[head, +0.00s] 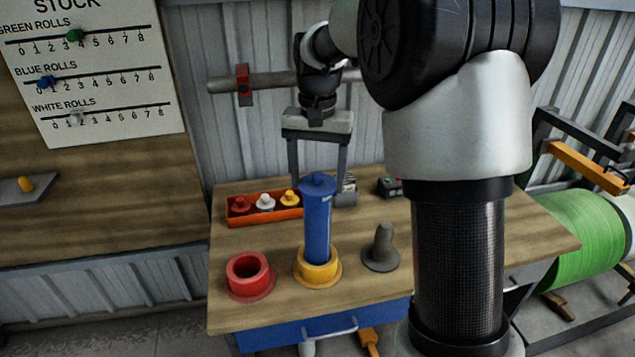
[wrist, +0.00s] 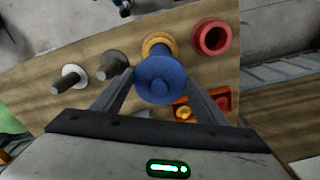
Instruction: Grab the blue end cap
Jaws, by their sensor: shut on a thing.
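The blue end cap (head: 318,183) sits on top of an upright blue tube (head: 317,225), whose foot stands in a yellow ring holder (head: 318,268). In the wrist view the round face of the cap (wrist: 160,80) with its central knob lies between my fingers. My gripper (head: 318,178) reaches down from above with a finger on each side of the cap. In the wrist view my gripper (wrist: 159,76) is shut on it. The cap appears seated on the tube with no gap visible.
An orange tray (head: 262,219) holding red, white and yellow caps stands behind left of the tube. A red ring holder (head: 249,277) is at left, a grey peg on a round base (head: 381,250) at right. The wooden table (head: 360,290) is bare at its front.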

